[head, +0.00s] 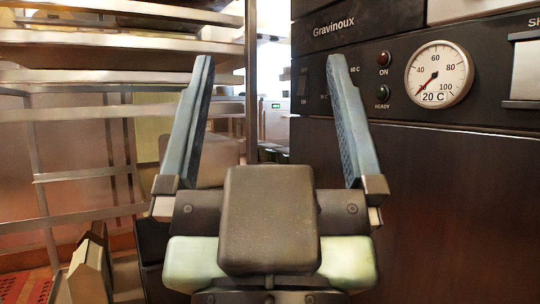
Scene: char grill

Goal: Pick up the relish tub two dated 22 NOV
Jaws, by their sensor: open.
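My gripper (270,80) is in the middle of the head view, with its two blue-grey fingers pointing up and spread wide apart. Nothing is between the fingers. No relish tub and no label dated 22 NOV can be made out in this view.
A dark appliance marked Gravinoux (430,190) fills the right side, close to my gripper. It has a round dial (439,75) reading 20 C. Metal shelving (80,110) stands on the left. A narrow gap leads back between them. Red floor (20,287) shows at lower left.

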